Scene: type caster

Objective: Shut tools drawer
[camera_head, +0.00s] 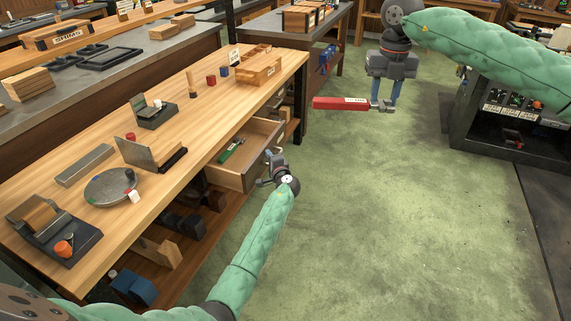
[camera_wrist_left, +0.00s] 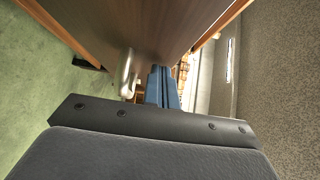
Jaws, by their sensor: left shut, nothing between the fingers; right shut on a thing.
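The tools drawer (camera_head: 240,178) stands pulled out from the wooden workbench, with a green-handled tool (camera_head: 231,150) lying inside. My left gripper (camera_head: 276,153) is shut and empty, right at the drawer's front by its handle; I cannot tell whether it touches. In the left wrist view its closed blue fingers (camera_wrist_left: 163,88) are beside the metal handle (camera_wrist_left: 127,72) and the wooden drawer front (camera_wrist_left: 140,25). My right gripper (camera_head: 382,106) is shut on a red bar-shaped box with a white label (camera_head: 340,104), held above the green floor, away from the drawer.
The workbench top (camera_head: 200,125) carries a round plate (camera_head: 110,187), blocks, small stands and a wooden box (camera_head: 258,70). A lower shelf (camera_head: 190,235) holds dark and blue items. A dark cabinet (camera_head: 510,110) stands at right. The green floor (camera_head: 400,220) between is clear.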

